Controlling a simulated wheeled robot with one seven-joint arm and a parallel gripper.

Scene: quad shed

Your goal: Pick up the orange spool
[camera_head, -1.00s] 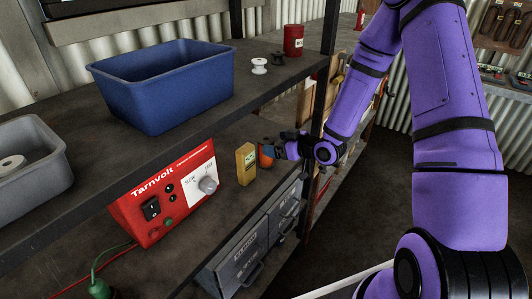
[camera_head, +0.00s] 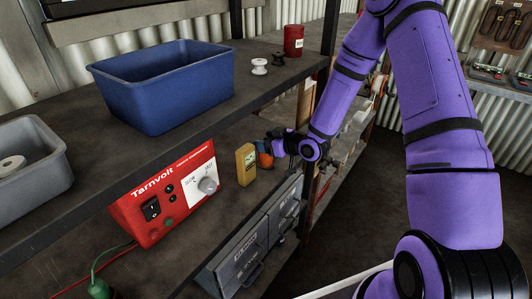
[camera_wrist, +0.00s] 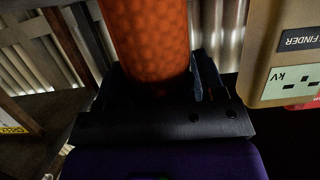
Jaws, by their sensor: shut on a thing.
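The orange spool (camera_wrist: 148,40) fills the upper middle of the wrist view, between the two fingers of my gripper (camera_wrist: 150,75). My gripper is shut on it. In the head view the orange spool (camera_head: 264,160) shows as a small patch on the lower shelf, partly hidden by my gripper (camera_head: 268,148). I cannot tell whether the spool touches the shelf.
A yellow finder box (camera_head: 246,165) stands close left of the spool; it also shows in the wrist view (camera_wrist: 285,50). A red Tarnvolt unit (camera_head: 165,195) is further left. The upper shelf, with a blue bin (camera_head: 160,88), overhangs. A shelf post (camera_head: 318,120) is near my wrist.

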